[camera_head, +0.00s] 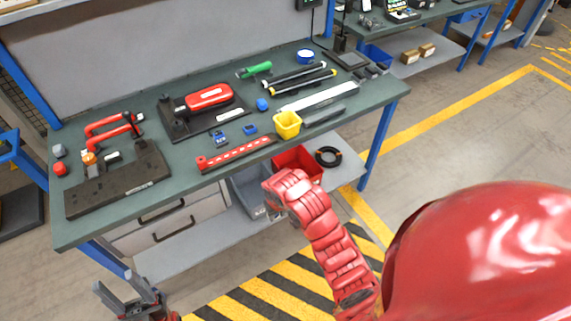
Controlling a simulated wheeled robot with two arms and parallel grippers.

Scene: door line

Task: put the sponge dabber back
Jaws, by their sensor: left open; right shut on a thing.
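I cannot make out the sponge dabber for certain in the head view. My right arm comes in from the lower right. Its wrist and the gripper (276,211) are in front of the workbench's front edge, beside the red bin. Its fingers and what they hold are hidden behind the red wrist. My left gripper (126,298) is open and empty at the bottom left, below and in front of the bench. A dark board (120,187) with a red-handled tool (112,127) and a small orange piece (89,158) lies at the bench's left end.
The green-topped workbench (215,184) holds a yellow open container (287,124), a red perforated bar (235,155), a red tool on a dark tray (208,97) and black tubes. A red bin (297,163) and black ring (328,157) sit on the lower shelf.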

